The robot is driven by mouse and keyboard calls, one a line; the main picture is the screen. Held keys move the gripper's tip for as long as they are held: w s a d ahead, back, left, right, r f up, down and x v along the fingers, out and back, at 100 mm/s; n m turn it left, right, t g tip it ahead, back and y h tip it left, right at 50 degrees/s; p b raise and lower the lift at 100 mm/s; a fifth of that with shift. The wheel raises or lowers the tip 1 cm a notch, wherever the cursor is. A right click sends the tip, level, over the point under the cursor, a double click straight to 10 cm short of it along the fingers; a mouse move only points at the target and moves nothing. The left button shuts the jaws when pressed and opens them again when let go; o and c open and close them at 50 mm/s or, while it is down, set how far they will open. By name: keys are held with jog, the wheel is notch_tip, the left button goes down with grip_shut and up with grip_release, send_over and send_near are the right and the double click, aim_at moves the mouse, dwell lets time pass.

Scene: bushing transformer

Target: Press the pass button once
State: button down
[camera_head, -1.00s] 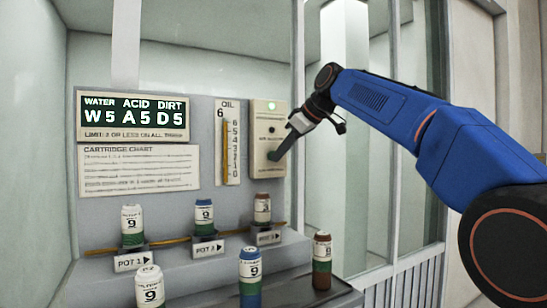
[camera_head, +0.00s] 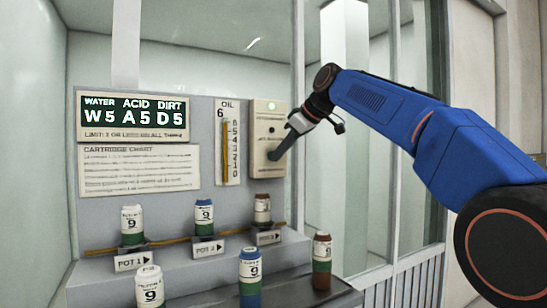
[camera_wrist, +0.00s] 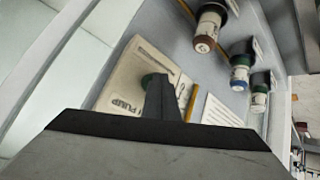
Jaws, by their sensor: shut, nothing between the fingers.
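In the wrist view the shut fingers (camera_wrist: 162,98) stand in front of the box face (camera_wrist: 135,84), beside lettering that looks like "PUMP". A green round button (camera_wrist: 150,79) shows partly behind the fingers. Whether the tip touches it, and whether it is the pass button, I cannot tell.
A display (camera_head: 132,115) reads W5 A5 D5, above a cartridge chart (camera_head: 138,168). An oil gauge (camera_head: 227,150) is left of the box. Several cartridges, such as a brown-capped one (camera_head: 262,209), stand on steps below. A window frame (camera_head: 298,120) is close on the right.

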jog(key=shift+w+a, duration=0.15)
jog(key=shift+w, duration=0.05)
jog(key=shift+s, duration=0.1)
jog(key=shift+s+d, duration=0.2)
jog(key=shift+s, duration=0.05)
dwell(0.4)
jog(key=s+d, duration=0.3)
jog(key=s, duration=0.2)
jog(key=shift+d, duration=0.2)
dwell(0.4)
dwell(0.5)
